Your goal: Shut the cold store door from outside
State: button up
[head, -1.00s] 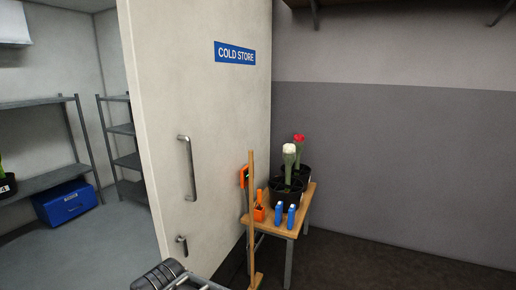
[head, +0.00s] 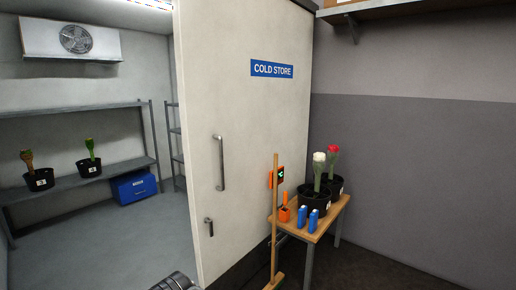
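The cold store door (head: 240,110) is a pale panel with a blue "COLD STORE" sign (head: 272,69). It stands open, with the store's inside showing to its left. A long vertical metal handle (head: 220,163) is near its left edge, and a smaller lever (head: 209,227) sits below it. Part of my arm shows dark at the bottom edge, below the door. My gripper's fingers are not in view.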

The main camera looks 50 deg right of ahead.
aim_at(243, 68)
jog(key=k, duration=0.55)
jog(key=z, duration=0.9)
jog(key=i, duration=1.3)
jog(key=u, duration=0.15)
